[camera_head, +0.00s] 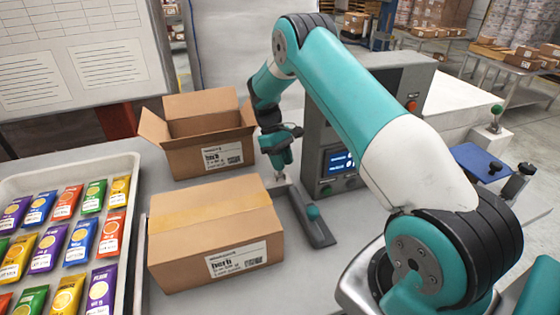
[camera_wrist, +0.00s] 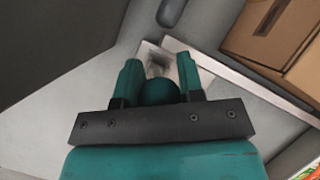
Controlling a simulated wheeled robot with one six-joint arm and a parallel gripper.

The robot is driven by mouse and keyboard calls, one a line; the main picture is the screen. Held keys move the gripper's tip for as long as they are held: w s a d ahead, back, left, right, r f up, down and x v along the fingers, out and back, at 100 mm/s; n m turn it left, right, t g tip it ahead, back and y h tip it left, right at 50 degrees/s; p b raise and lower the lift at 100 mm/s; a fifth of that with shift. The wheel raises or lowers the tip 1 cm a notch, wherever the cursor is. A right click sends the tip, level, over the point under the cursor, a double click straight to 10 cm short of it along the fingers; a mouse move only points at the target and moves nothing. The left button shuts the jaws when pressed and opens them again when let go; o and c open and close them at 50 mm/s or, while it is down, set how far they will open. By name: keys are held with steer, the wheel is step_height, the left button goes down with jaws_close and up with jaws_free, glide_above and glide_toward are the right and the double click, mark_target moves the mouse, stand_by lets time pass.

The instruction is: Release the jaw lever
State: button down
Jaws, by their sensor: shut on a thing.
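My gripper (camera_head: 279,162) points down beside the two cartons, in front of the grey machine. In the wrist view its two teal fingers (camera_wrist: 158,82) are on either side of a dark teal round knob (camera_wrist: 158,93), and they are shut on it. The knob appears to be the jaw lever's. A small pale metal block (camera_wrist: 155,58) shows just beyond the fingers. The lever's shaft and the jaw are mostly hidden by my gripper.
A closed carton (camera_head: 205,260) stands close at left front, an open carton (camera_head: 185,158) behind it. The grey machine with a screen (camera_head: 340,160) stands close right. A tray (camera_head: 136,215) of colourful packets is at far left. A blue pad (camera_head: 478,160) is at right.

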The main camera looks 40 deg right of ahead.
steer(key=shift+w, duration=0.1)
steer(key=c, duration=0.8)
jaws_free()
steer(key=shift+o, duration=0.2)
step_height(320, 180, up, 20)
steer(key=p, duration=0.4)
